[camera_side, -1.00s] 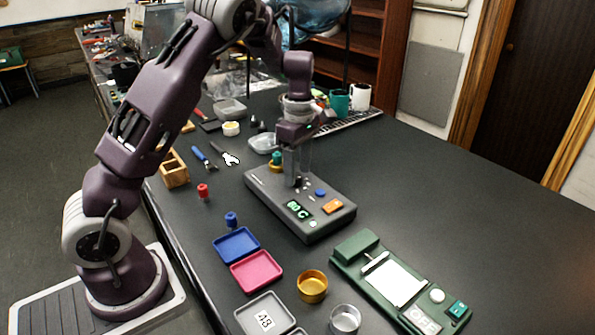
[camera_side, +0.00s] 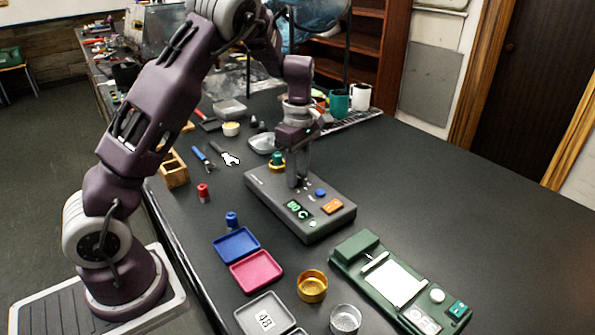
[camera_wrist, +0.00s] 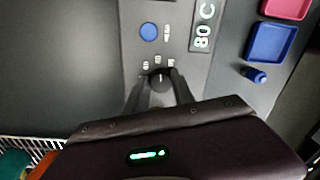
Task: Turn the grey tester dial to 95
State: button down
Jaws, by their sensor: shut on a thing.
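The grey tester (camera_side: 268,198) lies on the dark bench, with a green-lit display (camera_side: 298,209) that reads 80 C. The display also shows in the wrist view (camera_wrist: 204,27). The tester dial (camera_wrist: 160,79) is a small dark round knob with a pale pointer mark and small printed labels beside it. My gripper (camera_side: 297,184) points straight down onto the tester's top. In the wrist view its two fingers (camera_wrist: 159,88) stand on either side of the dial and are shut on it. In the side view the fingers mostly hide the dial.
The tester has a blue button (camera_side: 320,192) and an orange switch (camera_side: 333,207). A green scale (camera_side: 350,262) lies to the right, with blue (camera_side: 236,246) and pink (camera_side: 257,271) trays in front. A brass cup (camera_side: 312,286) stands nearby. The bench's right side is clear.

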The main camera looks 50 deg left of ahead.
jog(key=m, duration=0.6)
jog(key=shift+s+m, duration=0.1)
jog(key=shift+m, duration=0.6)
jog(key=c, duration=1.1)
grip_release()
jog(key=shift+o, duration=0.2)
notch_tip(320, 180, up, 7)
jog(key=shift+r, duration=0.1)
jog(key=shift+d, duration=0.1)
